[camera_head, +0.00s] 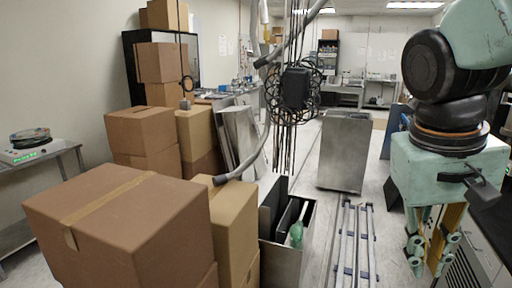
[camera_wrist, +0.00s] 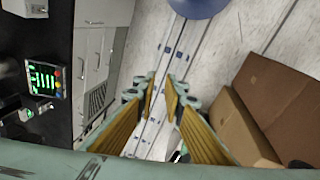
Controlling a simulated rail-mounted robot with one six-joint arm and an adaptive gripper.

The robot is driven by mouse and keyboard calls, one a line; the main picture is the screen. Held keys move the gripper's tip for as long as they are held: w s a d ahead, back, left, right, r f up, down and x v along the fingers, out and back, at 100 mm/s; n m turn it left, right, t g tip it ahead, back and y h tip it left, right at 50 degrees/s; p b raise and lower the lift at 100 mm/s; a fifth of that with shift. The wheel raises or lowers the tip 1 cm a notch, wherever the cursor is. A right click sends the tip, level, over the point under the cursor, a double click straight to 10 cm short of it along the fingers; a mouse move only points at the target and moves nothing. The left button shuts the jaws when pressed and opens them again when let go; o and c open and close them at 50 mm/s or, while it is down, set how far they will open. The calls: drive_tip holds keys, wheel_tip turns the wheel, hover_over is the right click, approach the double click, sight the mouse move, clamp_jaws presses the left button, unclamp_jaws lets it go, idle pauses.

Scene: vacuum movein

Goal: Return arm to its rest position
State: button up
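My arm hangs down at the right of the head view, with my gripper (camera_head: 430,245) pointing at the floor. The gripper's body is pale green and its finger pads are yellow. In the wrist view my gripper (camera_wrist: 161,88) shows both fingers apart, with bare floor and rails between them. It is open and holds nothing. The fingertips touch nothing that I can see. My upper arm links are partly cut off by the right edge of the head view.
Floor rails (camera_head: 352,245) run beside the gripper. A dark counter with grey drawers (camera_wrist: 97,50) stands close on one side. Brown boxes (camera_head: 120,225) fill the left. A grey bin (camera_head: 283,255) holds a green object (camera_head: 298,228). A metal cabinet (camera_head: 345,152) stands behind.

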drive_tip(key=s+a+r+n+t+y, duration=0.2)
drive_tip(key=s+a+t, duration=0.1)
drive_tip(key=s+a, duration=0.6)
drive_tip(key=shift+s, duration=0.3)
idle(1.4)
